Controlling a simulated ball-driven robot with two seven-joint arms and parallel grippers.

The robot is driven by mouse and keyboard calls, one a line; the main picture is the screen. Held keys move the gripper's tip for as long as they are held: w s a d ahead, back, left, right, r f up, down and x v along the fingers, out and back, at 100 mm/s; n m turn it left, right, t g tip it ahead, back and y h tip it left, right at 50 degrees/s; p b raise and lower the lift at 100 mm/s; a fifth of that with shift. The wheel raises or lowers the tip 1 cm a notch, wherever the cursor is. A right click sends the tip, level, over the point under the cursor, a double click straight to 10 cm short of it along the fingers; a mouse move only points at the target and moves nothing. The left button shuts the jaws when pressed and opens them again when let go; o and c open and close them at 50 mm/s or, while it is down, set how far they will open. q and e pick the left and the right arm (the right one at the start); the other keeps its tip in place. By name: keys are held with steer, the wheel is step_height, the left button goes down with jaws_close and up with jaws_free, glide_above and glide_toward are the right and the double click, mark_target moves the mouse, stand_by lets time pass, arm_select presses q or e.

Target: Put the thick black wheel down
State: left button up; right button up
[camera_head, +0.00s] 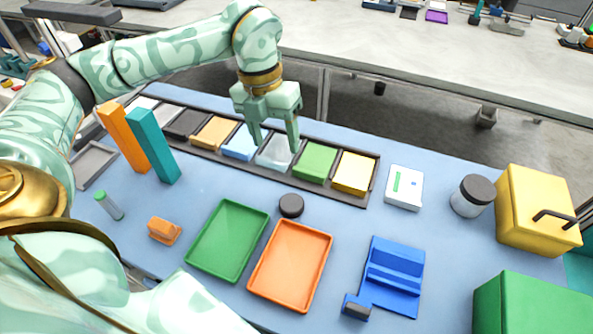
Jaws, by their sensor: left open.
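The thick black wheel (291,205) lies flat on the blue table mat (345,222), just behind the gap between the green tray (228,240) and the orange tray (290,266). Nothing is holding it. My left gripper (275,146) points down with its fingers apart and nothing between them. It is above and behind the wheel, over the row of colored compartments. My right gripper is not in view.
A long black rack (368,190) with several colored blocks runs along the back of the mat. Orange and teal upright pieces (152,146) stand at left. A jar (471,196), a yellow box (537,212) and a blue holder (396,270) are at right.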

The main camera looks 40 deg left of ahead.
arm_select(q)
steer(key=r+n, duration=0.1)
steer(key=n, duration=0.3)
steer(key=n+b, duration=0.4)
steer(key=n, duration=0.4)
glide_above(291, 202)
steer(key=a, duration=0.2)
steer(key=shift+g+h, duration=0.3)
steer(key=shift+h, duration=0.1)
steer(key=f, duration=0.7)
steer(key=w+f, duration=0.1)
steer(key=f, duration=0.2)
steer(key=shift+d+f, duration=0.1)
steer(key=shift+f, duration=0.1)
steer(key=b+x, duration=0.1)
steer(key=x, duration=0.4)
steer(key=shift+s+d+f+b, duration=0.15)
steer(key=shift+f+b, duration=0.05)
steer(key=shift+b, duration=0.2)
steer(key=shift+r, duration=0.1)
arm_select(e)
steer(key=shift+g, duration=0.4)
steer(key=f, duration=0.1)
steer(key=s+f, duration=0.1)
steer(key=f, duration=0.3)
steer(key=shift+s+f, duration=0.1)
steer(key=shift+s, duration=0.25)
arm_select(q)
steer(key=shift+c, duration=0.3)
steer(key=c, duration=0.8)
